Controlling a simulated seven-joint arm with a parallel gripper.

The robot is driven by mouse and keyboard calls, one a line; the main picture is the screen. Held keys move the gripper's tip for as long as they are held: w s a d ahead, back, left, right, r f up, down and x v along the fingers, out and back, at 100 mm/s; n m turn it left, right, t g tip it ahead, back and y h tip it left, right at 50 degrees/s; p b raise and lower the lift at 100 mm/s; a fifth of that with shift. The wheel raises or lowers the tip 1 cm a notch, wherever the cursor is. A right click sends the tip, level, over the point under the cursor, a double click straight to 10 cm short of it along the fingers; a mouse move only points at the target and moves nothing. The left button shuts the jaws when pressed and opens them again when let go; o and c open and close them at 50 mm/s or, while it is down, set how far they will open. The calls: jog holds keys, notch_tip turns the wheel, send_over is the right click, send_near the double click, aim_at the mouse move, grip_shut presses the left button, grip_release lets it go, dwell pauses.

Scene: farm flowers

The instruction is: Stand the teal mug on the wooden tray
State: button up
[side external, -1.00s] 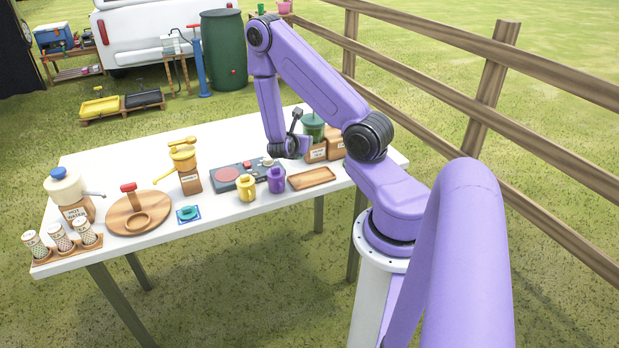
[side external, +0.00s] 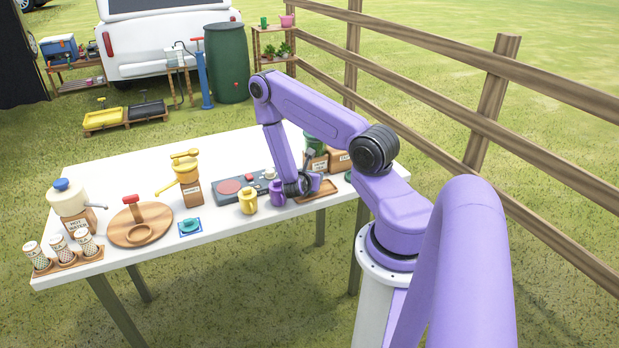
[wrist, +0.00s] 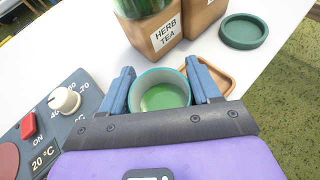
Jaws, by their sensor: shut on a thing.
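The teal mug (wrist: 137,88) sits between the two blue-grey fingers of my gripper (wrist: 161,90) in the wrist view, its round mouth facing the camera and green showing inside. The gripper is shut on it. The wooden tray (wrist: 219,68) shows just beyond and right of the mug, partly hidden by the right finger. In the side view my gripper (side external: 300,187) is low over the left end of the tray (side external: 322,190); the mug is hidden there by my wrist. I cannot tell whether the mug touches the tray.
A purple mug (side external: 276,194) and yellow mug (side external: 248,201) stand close left of my gripper. The hot plate (side external: 236,187) lies behind them. A wooden herb tea box (wrist: 155,37) holding a green jar is just beyond the tray. A round green dish (wrist: 244,31) lies to its right.

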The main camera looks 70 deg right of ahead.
jog(key=shift+f, duration=0.25)
jog(key=shift+f, duration=0.1)
jog(key=o, duration=1.2)
jog(key=shift+c, duration=0.2)
